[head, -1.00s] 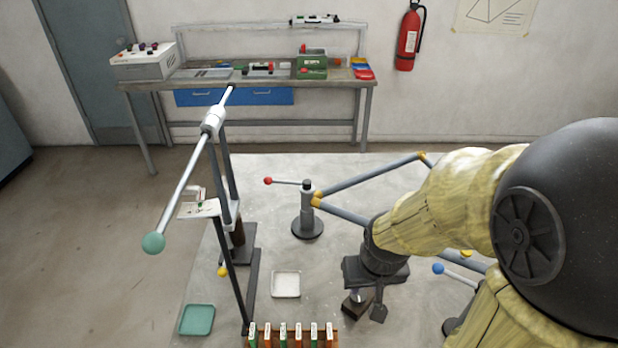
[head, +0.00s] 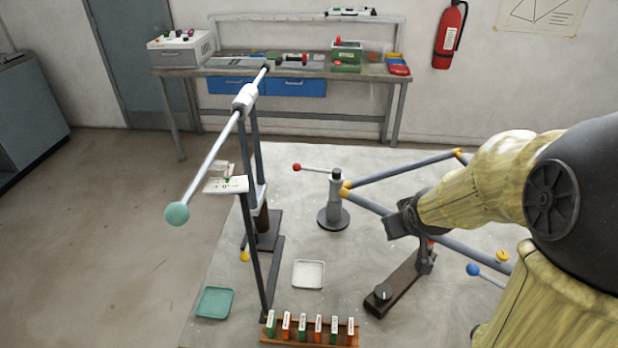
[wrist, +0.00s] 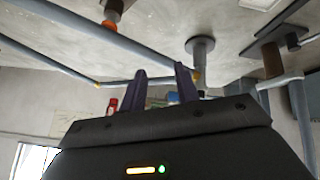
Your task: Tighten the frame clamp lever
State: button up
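The blue-grey tube frame (head: 392,171) has yellow joints. At its left corner stands a grey clamp post (head: 335,205) on a round dark base, with a thin lever ending in a red ball (head: 297,167). Another lever with a blue ball (head: 474,269) shows near the right tube. No label tells which is the frame clamp lever. My gripper (head: 394,216) is beside the lower tube, right of the post; the arm hides part of the frame. In the wrist view its two dark fingers (wrist: 163,90) are apart with nothing between them. The post (wrist: 200,50) shows beyond them, upside down.
A tall stand at left carries a long rod with a green ball (head: 177,213). A brown support with a dark knob (head: 383,292) lies below my gripper. A white tray (head: 309,274), a green tray (head: 215,302) and a rack (head: 310,337) of labelled blocks occupy the front.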

aim_at(312, 169)
jog(key=w+a+r+n+t+y+b, duration=0.1)
jog(key=w+a+n+t+y+b, duration=0.2)
jog(key=w, duration=0.5)
jog(key=w+a+n+t+y+b, duration=0.1)
jog(key=w+n+t+y+b, duration=0.1)
jog(key=w+n+b, duration=0.35)
jog(key=a+n+g+y+b, duration=0.1)
jog(key=n+y, duration=0.2)
jog(key=w+a+f+n+g+y+b, duration=0.1)
jog(key=n+y+b, duration=0.1)
jog(key=n, duration=0.2)
jog(key=w+a+n+g+y+b, duration=0.1)
jog(key=n+g+y, duration=0.1)
jog(key=n+y, duration=0.1)
jog(key=shift+w+a+f+n+y, duration=0.1)
jog(key=shift+a+f+n+y, duration=0.2)
jog(key=shift+n, duration=0.35)
jog(key=x, duration=1.7)
jog(key=shift+a+f, duration=0.15)
jog(key=shift+a, duration=0.1)
